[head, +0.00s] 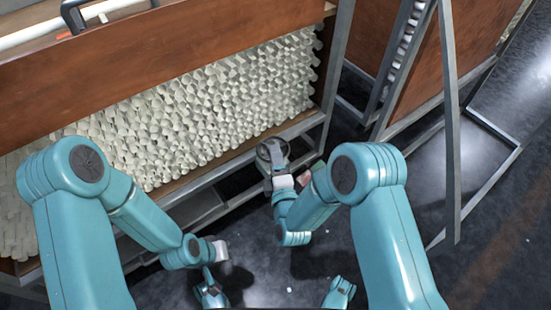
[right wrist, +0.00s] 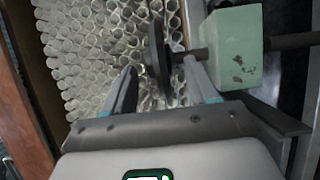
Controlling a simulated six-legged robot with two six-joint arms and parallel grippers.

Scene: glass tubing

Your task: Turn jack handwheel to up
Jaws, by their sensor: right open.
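The jack handwheel (head: 271,151) is a dark round wheel beside the lower frame of the tube rack in the head view. In the right wrist view the handwheel (right wrist: 156,58) shows nearly edge-on, on a shaft running to a chipped pale green block (right wrist: 232,50). My right gripper (head: 274,168) is at the wheel in the head view. Its open fingers (right wrist: 163,88) are on either side of the wheel's lower rim in the right wrist view; contact cannot be told. My left gripper (head: 222,250) is low, left of the wheel and apart from it; its fingers are unclear.
A wood-sided rack packed with glass tubes (head: 200,115) stands behind the wheel. Its metal lower frame (head: 215,180) runs close by. A second wooden rack (head: 430,60) with metal posts stands at the right. Dark floor (head: 480,190) lies open at the right.

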